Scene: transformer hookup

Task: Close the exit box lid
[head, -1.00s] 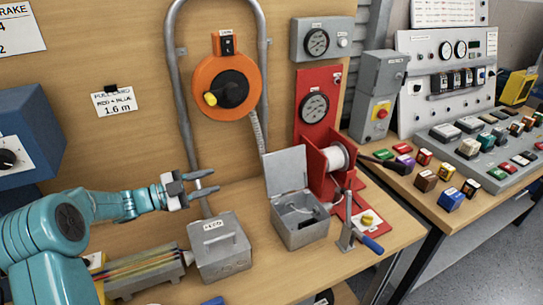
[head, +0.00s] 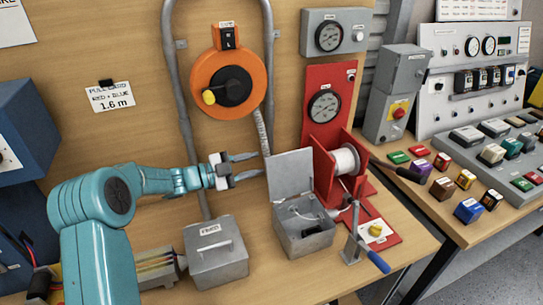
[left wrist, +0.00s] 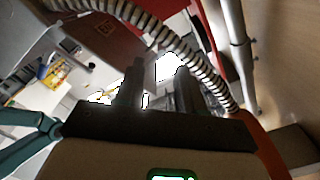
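The exit box (head: 305,238) is a grey metal box at the middle of the bench. Its lid (head: 290,174) stands open, tilted up at the back, and the inside shows dark parts and a thin cable. My left gripper (head: 250,165) is to the left of the raised lid, at about the height of its upper edge. Its two fingers are apart with nothing between them. In the left wrist view the two dark fingers (left wrist: 160,88) are also apart, with a ribbed conduit beyond them. My right gripper is not in view.
The ribbed conduit (left wrist: 185,55) runs down behind the lid. A red spool stand (head: 335,170) and a blue-handled lever (head: 365,250) stand close on the right.

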